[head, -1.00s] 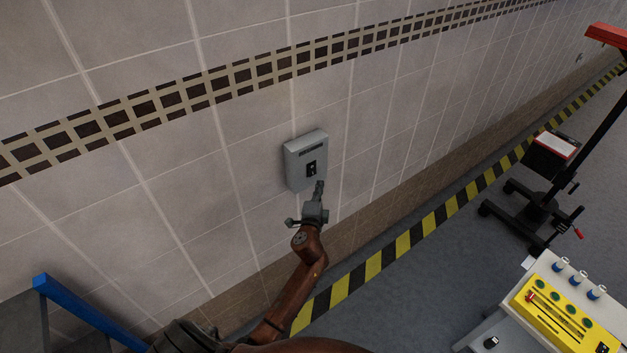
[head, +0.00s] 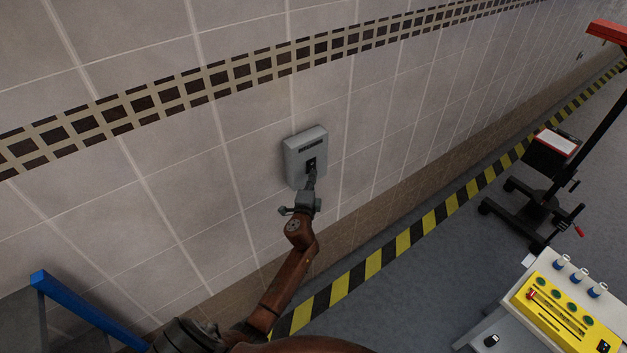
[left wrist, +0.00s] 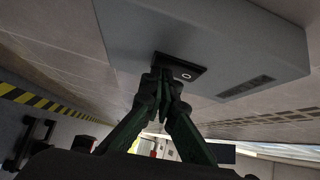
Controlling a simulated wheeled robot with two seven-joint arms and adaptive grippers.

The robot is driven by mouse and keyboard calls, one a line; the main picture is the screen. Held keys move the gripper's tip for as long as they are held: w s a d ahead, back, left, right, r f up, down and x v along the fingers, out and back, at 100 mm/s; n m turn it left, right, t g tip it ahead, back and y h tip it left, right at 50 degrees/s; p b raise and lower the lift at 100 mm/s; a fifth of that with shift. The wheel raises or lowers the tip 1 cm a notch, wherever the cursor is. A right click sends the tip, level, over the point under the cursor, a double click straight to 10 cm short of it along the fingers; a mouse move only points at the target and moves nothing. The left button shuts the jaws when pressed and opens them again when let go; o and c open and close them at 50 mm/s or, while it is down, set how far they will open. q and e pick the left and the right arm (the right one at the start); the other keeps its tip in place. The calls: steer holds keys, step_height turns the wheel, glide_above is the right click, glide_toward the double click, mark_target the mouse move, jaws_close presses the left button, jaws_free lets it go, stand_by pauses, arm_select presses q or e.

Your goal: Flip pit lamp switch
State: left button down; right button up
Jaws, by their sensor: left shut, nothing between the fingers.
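The lamp switch is a grey wall box (head: 298,153) on the tiled wall, with a slotted label near its top and a small black switch (head: 311,163) below it. My left gripper (head: 311,179) is shut and empty, with its fingertips at the lower edge of the black switch. In the left wrist view the grey box (left wrist: 225,45) fills the top. The shut fingertips (left wrist: 164,80) are right at the black switch plate (left wrist: 180,67), which bears a white ring mark. I cannot tell whether they touch it. My right gripper is not in view.
A black wheeled stand (head: 535,205) with a red top is at the right. A blue rail (head: 80,310) is at the lower left. Yellow-black striped tape (head: 400,245) runs along the floor by the wall.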

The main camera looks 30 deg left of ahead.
arm_select(q)
steer(key=s+d+f+b, duration=0.1)
steer(key=s+d+b, duration=0.1)
steer(key=s+d, duration=0.5)
steer(key=s, duration=0.3)
steer(key=shift+s+f, duration=0.3)
steer(key=shift+f, duration=0.05)
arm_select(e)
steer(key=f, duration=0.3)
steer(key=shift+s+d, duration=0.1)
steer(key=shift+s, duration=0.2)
arm_select(q)
steer(key=shift+d, duration=0.1)
